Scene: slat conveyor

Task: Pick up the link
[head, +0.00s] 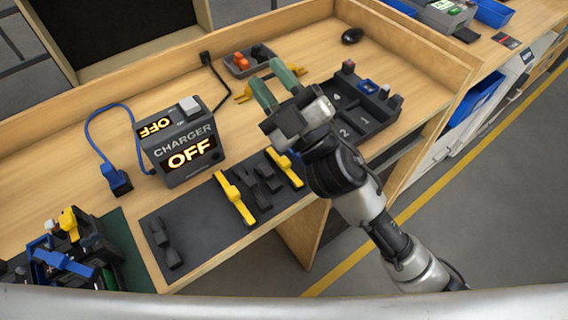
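I cannot tell which piece is the link. A yellow piece (244,94) lies on the bench behind my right gripper (274,84), its middle hidden by the fingers. Yellow bar-shaped pieces, one longer (234,196) and one shorter (285,168), lie on the dark mat (205,213) with small dark pieces (264,180) between them. My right gripper has green fingers spread apart, with nothing clearly held between them. Whether it touches the yellow piece behind it I cannot tell. My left gripper is not in view.
A charger (183,150) reading OFF stands mid-bench, with a blue cable and plug (117,181) to its left. A grey bin (249,60) and a black numbered tray (368,118) lie beyond. Black units with blue and yellow parts (70,250) stand at lower left.

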